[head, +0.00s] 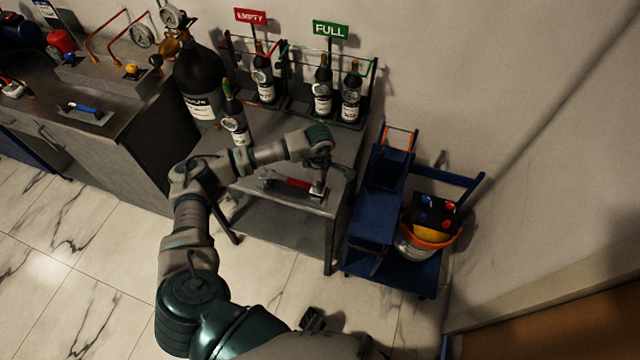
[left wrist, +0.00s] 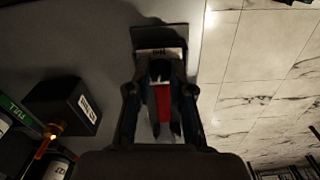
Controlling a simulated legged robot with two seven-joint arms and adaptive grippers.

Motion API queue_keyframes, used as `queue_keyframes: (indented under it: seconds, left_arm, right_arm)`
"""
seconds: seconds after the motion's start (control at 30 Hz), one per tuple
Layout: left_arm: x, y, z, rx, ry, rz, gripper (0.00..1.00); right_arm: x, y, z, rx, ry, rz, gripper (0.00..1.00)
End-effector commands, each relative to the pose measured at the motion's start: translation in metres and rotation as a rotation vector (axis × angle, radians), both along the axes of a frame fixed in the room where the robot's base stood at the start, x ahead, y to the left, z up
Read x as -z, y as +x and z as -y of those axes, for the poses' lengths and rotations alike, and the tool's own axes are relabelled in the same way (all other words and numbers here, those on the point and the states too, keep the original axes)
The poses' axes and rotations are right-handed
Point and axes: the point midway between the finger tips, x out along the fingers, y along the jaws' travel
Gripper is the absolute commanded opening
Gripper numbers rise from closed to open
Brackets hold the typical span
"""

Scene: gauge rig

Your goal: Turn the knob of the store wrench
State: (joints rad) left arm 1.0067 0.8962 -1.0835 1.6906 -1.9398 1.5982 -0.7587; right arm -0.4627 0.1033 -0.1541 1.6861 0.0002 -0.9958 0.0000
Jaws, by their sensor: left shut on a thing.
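The wrench with a red handle (head: 297,184) lies on the grey metal table. My left gripper (head: 318,190) reaches down at the wrench's right end. In the left wrist view, the red handle (left wrist: 163,104) runs between the two fingers of my left gripper (left wrist: 160,78). The fingers are shut on a dark part at the wrench's end, which I take to be its knob; they hide most of it. My right gripper is not clearly in view.
Bottles stand in racks under a red EMPTY sign (head: 250,16) and a green FULL sign (head: 330,30). A loose bottle (head: 234,120) stands on the table. A blue cart (head: 375,217) with a bucket is close on the right. A counter (head: 120,130) is left.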

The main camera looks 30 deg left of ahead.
Motion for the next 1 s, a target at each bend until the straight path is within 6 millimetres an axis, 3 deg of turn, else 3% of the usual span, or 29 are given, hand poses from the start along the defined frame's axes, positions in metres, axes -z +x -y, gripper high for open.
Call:
queue_keyframes:
  seconds: [0.3, 0.77, 0.8, 0.87, 1.0]
  left_arm:
    - [0.000, 0.000, 0.000, 0.088, -0.001, 0.000, 0.00]
    - [-0.001, 0.000, 0.000, 0.099, -0.001, 0.000, 0.00]
    - [-0.001, 0.000, 0.000, 0.099, -0.001, 0.000, 0.28]
    - [-0.001, 0.000, 0.000, 0.098, -0.001, 0.000, 0.43]
    - [0.000, 0.000, 0.000, 0.098, -0.001, 0.000, 0.46]
  right_arm:
    - [-0.012, 0.005, -0.001, 0.001, 0.000, 0.004, 0.40]
    - [-0.013, 0.007, -0.001, 0.001, 0.000, 0.004, 0.40]
    - [-0.013, 0.007, -0.001, 0.001, 0.000, 0.004, 0.40]
    - [-0.013, 0.007, -0.001, 0.001, 0.000, 0.004, 0.40]
    - [-0.013, 0.007, -0.001, 0.001, 0.000, 0.004, 0.40]
